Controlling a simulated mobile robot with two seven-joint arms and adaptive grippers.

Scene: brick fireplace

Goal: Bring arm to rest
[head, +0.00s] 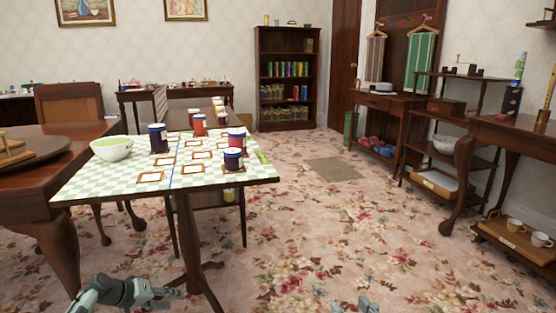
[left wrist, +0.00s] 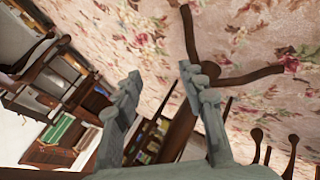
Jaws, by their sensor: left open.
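My left gripper (head: 165,297) is low at the bottom left of the head view, in front of the checked table and below its top. In the left wrist view my left gripper (left wrist: 160,78) has its two grey fingers spread apart with nothing between them. Past the fingers that view shows carpet and dark wooden legs, tilted. A small grey part of my right gripper (head: 365,304) shows at the bottom edge of the head view; its fingers are not clear enough to judge.
The checked table (head: 120,188) carries a green-and-white bowl (head: 111,149), several jars and small framed cards. Shelves and side tables line the right. The carpet (head: 310,240) in the middle is clear.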

